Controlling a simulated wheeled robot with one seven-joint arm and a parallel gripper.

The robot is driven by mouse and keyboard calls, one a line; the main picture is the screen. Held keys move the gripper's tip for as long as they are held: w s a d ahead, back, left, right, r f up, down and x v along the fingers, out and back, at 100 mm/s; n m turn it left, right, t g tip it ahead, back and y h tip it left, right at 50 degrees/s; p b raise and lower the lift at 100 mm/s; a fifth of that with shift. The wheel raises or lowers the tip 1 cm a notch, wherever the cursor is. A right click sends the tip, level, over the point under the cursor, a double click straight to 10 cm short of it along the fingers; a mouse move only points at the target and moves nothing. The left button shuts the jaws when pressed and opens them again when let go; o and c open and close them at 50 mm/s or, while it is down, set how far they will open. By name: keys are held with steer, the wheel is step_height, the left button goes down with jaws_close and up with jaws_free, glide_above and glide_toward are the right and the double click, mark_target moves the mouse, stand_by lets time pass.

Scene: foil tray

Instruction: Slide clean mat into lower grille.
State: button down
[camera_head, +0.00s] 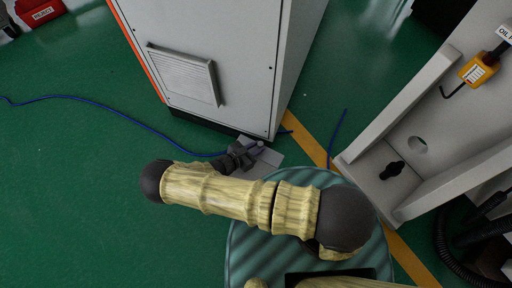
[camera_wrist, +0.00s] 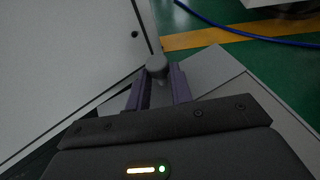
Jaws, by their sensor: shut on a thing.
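The lower grille (camera_head: 183,75) is a louvred panel in a raised frame, low on the pale cabinet's front. My gripper (camera_head: 248,153) is by the cabinet's base, below and right of the grille and apart from it. In the wrist view its purple fingers (camera_wrist: 158,84) are shut on a rounded grey knob (camera_wrist: 157,66). A flat light grey panel (camera_head: 268,159), possibly the mat, shows beneath and beside my gripper. It also shows in the wrist view (camera_wrist: 217,68). I cannot tell whether the knob belongs to it; my gripper hides part of it.
The cabinet (camera_head: 225,45) stands on green floor with a dark base. A blue cable (camera_head: 110,114) crosses the floor toward my gripper. A grey machine frame (camera_head: 410,125) with a yellow tag holder (camera_head: 479,70) stands at right. The floor at left is mostly clear.

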step_height(320, 180, up, 13)
steer(key=p, duration=1.1)
steer(key=shift+r+p, duration=0.15)
steer(key=shift+p, duration=0.15)
stand_by(0.8)
